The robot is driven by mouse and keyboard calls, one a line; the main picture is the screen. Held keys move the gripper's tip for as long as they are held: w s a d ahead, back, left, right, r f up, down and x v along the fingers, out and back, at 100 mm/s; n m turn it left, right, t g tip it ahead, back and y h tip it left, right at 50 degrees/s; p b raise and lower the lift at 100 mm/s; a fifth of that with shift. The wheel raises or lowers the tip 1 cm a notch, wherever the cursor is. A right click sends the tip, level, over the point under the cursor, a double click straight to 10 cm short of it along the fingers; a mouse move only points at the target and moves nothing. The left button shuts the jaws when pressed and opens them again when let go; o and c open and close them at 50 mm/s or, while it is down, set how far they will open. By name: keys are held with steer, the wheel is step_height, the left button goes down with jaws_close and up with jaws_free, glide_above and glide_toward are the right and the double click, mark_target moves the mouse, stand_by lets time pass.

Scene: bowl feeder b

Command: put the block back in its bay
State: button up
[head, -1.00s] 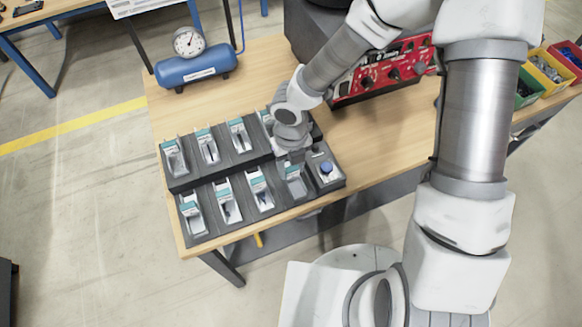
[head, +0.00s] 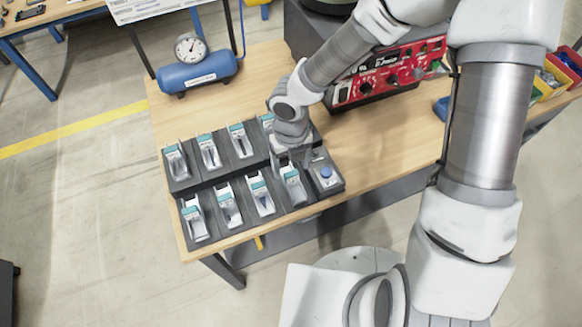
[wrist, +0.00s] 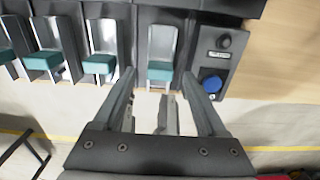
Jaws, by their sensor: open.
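A dark two-row rack (head: 218,183) on the wooden table holds several pale bays with teal fronts. The front row's rightmost bay (head: 294,188) is uncovered in the head view. In the wrist view its teal front piece (wrist: 160,71) shows between my fingertips. My gripper (head: 291,162) is open and sits over the right part of the rack, just behind that bay's front; in the wrist view its fingers (wrist: 160,78) are spread with nothing held between them. My wrist hides part of the back row. I cannot tell which piece is the loose block.
A panel with a blue button (head: 326,172) is right of the bays; the button also shows in the wrist view (wrist: 212,84). A blue tank with a gauge (head: 196,70), a red control box (head: 388,75) and coloured bins (head: 560,70) stand farther back. The table's middle is bare.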

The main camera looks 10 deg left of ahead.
mark_target(291, 172)
step_height(291, 172, up, 9)
steer(key=p, duration=0.3)
stand_by(0.4)
